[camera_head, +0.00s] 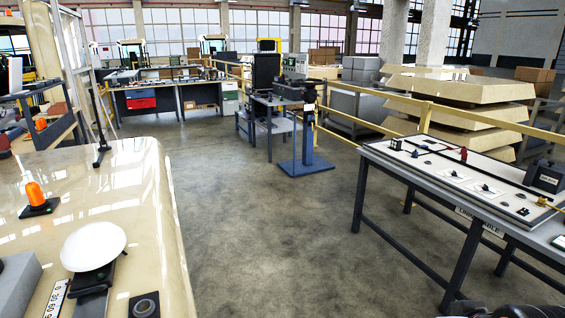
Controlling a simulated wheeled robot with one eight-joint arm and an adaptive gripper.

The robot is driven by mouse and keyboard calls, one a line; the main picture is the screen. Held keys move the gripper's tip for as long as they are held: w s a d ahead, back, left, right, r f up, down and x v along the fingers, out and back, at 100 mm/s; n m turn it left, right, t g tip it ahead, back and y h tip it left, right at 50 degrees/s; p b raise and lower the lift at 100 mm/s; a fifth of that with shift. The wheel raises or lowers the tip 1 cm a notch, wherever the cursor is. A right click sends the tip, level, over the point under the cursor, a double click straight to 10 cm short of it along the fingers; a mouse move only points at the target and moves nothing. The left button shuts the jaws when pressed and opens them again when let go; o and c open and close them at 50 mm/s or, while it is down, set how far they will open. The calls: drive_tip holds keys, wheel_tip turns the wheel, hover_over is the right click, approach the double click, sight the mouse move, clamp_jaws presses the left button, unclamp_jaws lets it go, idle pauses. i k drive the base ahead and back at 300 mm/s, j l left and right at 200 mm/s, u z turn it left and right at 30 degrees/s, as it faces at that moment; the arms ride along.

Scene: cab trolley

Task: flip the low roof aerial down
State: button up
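A cream cab roof (120,200) fills the left foreground. A thin black aerial (97,115) stands up from a small black foot near the far edge of this roof, leaning slightly to the left. I cannot tell from this view whether it is the low one. My gripper is not in view. A dark rounded shape at the bottom right edge may be part of my arm, but too little of it shows to tell.
The roof also bears an orange beacon (36,193), a white dome (93,246) and a black round socket (145,306). A long table (440,196) with small parts stands at right. A blue-based stand (307,163) is farther back. The floor between is clear.

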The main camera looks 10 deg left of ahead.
sight(101, 135)
drive_tip(key=i+l+u, duration=0.2)
drive_tip(key=i, duration=0.45)
drive_tip(key=i+u, duration=0.2)
drive_tip(key=i, duration=0.5)
drive_tip(key=i+j+u, duration=0.15)
drive_tip(key=i+u, duration=0.25)
drive_tip(key=i, duration=0.6)
drive_tip(key=i+l+u, duration=0.2)
drive_tip(key=i+u, duration=0.2)
drive_tip(key=i, duration=0.55)
drive_tip(key=i+j+u, duration=0.15)
drive_tip(key=i+u, duration=1.1)
drive_tip(key=i+l+u, duration=0.15)
drive_tip(key=i, duration=0.3)
drive_tip(key=i+l, duration=0.4)
drive_tip(key=l, duration=0.15)
